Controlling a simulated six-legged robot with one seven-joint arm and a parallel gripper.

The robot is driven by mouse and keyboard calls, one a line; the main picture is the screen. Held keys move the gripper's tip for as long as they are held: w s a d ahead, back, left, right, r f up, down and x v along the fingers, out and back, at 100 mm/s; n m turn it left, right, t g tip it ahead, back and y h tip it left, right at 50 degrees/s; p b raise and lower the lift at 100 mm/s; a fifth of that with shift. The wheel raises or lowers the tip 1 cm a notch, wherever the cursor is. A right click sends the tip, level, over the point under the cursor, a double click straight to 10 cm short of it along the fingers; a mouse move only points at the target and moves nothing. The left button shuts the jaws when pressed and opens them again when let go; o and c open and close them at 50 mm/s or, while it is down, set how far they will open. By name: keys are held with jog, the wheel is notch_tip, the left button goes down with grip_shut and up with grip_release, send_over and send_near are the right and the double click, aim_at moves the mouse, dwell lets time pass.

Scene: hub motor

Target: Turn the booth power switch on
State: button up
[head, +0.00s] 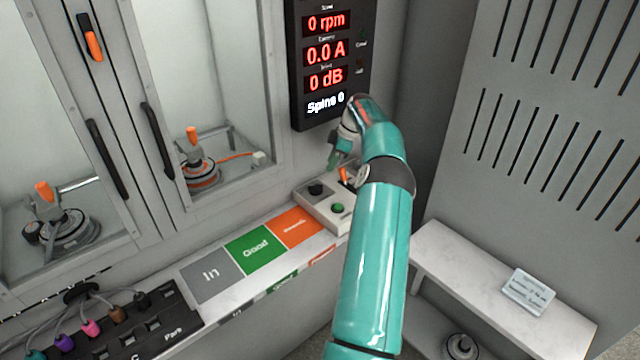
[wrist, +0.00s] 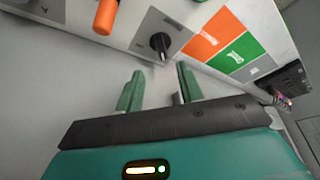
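A pale control box (head: 318,203) sits at the right end of the shelf. I cannot read which one is the booth power switch. The wrist view shows the black knob (wrist: 160,43) on a grey plate and the orange handle (wrist: 106,15) cut by the top edge. My gripper (wrist: 159,84) is open and empty, its green fingers apart, short of the knob. In the head view my gripper (head: 337,152) hangs above the box's back.
A lit display (head: 330,60) reads 0 rpm, 0.0 A, 0 dB and Spins 0. Grey, green (head: 255,250) and orange pads lie left of the box. Glass doors cover motors (head: 202,172) at left. A white shelf (head: 480,270) and slotted panel (head: 550,110) stand at right.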

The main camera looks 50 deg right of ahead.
aim_at(319, 185)
jog(key=x, duration=1)
jog(key=shift+w+a+f, duration=0.1)
jog(key=shift+w+f, duration=0.05)
jog(key=shift+f, duration=0.25)
grip_shut()
